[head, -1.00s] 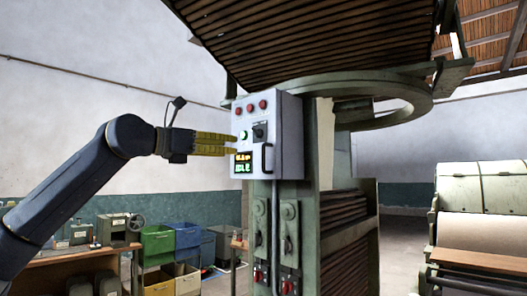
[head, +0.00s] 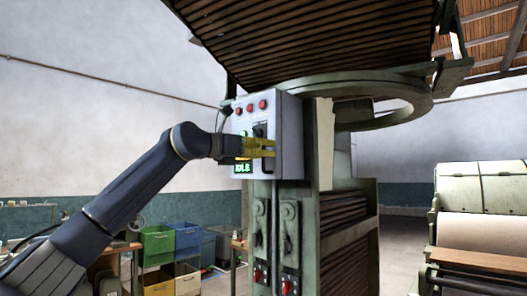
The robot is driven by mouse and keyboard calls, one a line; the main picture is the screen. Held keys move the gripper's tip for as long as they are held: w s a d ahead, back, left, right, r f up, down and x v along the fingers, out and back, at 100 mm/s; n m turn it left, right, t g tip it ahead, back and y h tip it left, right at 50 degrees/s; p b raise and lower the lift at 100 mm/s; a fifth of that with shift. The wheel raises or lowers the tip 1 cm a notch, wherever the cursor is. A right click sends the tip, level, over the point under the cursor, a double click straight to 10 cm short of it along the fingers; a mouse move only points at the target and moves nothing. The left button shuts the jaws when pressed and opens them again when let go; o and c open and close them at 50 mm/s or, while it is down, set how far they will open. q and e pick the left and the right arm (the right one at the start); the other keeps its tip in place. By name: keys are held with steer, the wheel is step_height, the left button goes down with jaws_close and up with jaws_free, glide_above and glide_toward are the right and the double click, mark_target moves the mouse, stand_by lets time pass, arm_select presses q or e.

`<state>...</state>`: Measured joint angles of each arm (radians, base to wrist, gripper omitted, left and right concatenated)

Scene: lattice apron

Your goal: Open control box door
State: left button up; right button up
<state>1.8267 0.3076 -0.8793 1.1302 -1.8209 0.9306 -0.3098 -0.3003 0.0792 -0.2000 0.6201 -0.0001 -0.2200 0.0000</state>
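The grey control box (head: 291,138) is fixed to the front of the green machine column, and its door looks closed. Red buttons (head: 250,106) run along the top of its front. A small lit display (head: 243,168) shows low on the left. The dark door handle (head: 268,164) is on the right part of the front, partly hidden by the yellow fingers. My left gripper (head: 272,147) is at the handle, its fingers pointing right across the door. I cannot tell whether they grip the handle. My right gripper is not in view.
Switch levers (head: 289,235) sit on the column below the box. The slatted apron (head: 310,45) overhangs above it. A bench with blue (head: 187,236) and green bins (head: 157,241) stands at the lower left. A roller machine (head: 485,215) is at the right.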

arm_select(q)
steer(key=shift+c, duration=0.3)
jaws_close()
stand_by(0.3)
